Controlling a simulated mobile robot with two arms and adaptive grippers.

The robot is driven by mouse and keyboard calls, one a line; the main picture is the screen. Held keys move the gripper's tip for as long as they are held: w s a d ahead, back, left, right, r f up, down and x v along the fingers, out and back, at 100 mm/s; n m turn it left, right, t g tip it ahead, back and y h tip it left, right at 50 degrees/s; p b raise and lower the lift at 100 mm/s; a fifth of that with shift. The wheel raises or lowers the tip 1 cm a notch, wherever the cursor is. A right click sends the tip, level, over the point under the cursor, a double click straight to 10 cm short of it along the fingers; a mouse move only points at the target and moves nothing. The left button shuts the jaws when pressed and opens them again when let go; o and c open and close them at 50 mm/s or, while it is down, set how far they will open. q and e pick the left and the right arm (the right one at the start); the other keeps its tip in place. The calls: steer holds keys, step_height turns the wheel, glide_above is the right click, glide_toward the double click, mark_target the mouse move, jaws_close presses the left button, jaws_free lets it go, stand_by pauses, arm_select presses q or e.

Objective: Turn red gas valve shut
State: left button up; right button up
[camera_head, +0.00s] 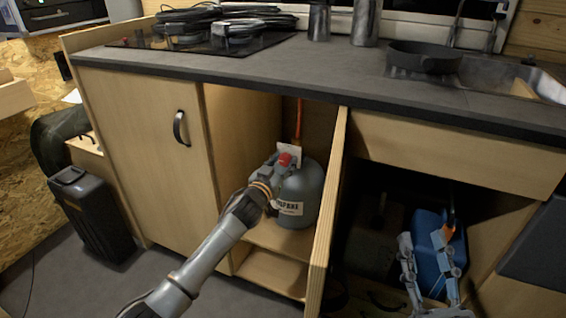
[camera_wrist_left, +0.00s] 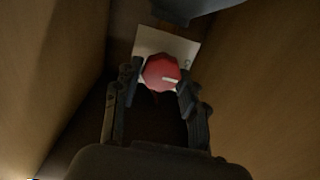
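The red gas valve (camera_head: 285,159) is a small red knob on top of the grey propane bottle (camera_head: 312,190) inside the open cabinet. My left gripper (camera_head: 277,163) reaches into the cabinet at the knob. In the left wrist view the red knob (camera_wrist_left: 162,73) sits between the two fingertips (camera_wrist_left: 160,82), which close in against its sides. A short pale mark shows on the knob's face. My right gripper (camera_head: 423,238) is at the lower right, in front of the other open compartment, with its fingers apart and nothing between them.
A wooden panel (camera_head: 328,210) stands just right of the bottle, and a closed cabinet door (camera_head: 145,140) is at left. An orange hose (camera_head: 298,118) rises behind the bottle. A blue container (camera_head: 430,245) is behind my right gripper. The counter (camera_head: 330,65) overhangs the cabinet.

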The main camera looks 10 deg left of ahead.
arm_select(q)
steer(key=c, duration=0.5)
